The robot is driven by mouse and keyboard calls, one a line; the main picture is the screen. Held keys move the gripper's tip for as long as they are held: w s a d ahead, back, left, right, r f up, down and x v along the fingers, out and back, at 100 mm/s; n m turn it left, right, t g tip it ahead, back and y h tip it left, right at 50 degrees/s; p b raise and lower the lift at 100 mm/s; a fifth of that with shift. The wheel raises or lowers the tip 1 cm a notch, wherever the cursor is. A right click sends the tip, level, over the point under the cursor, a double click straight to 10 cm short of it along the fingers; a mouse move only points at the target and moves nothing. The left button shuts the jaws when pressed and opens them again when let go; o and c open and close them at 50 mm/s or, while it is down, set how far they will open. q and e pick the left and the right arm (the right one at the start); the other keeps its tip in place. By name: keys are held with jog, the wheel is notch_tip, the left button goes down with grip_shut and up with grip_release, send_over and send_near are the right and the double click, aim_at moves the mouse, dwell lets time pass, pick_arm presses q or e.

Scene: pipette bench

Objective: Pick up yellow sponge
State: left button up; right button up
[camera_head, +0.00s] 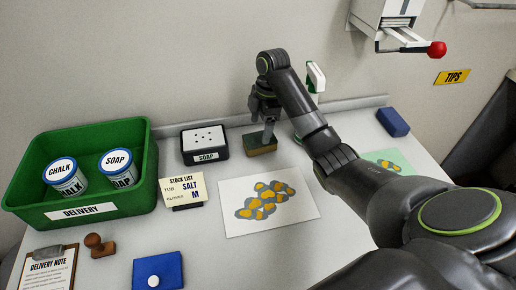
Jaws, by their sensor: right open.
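The yellow sponge (260,149) is a small block with a dull yellow side and a darker top. It lies flat on the bench near the back, right of the soap holder. My right gripper (267,133) points down over it, jaws open, with the fingertips at the sponge's upper part. I cannot tell whether the fingers touch it or straddle it. The gripper hides part of the sponge's top. My left gripper is not in view.
A black soap holder (206,156) stands close left of the sponge, with a stock list card (183,192) before it. A green delivery crate (150,165) holds two tubs at left. A stained white sheet (295,215) lies in front. A blue block (393,122) lies at back right.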

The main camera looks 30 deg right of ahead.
aim_at(260, 138)
jog(key=shift+s+a+f+b, duration=0.1)
jog(key=shift+a+f+b, duration=0.05)
jog(key=shift+f, duration=1.2)
jog(key=shift+s+a+f+b, duration=0.1)
jog(key=shift+a+f+b, duration=0.05)
jog(key=shift+f, duration=1.15)
jog(key=c, duration=1.1)
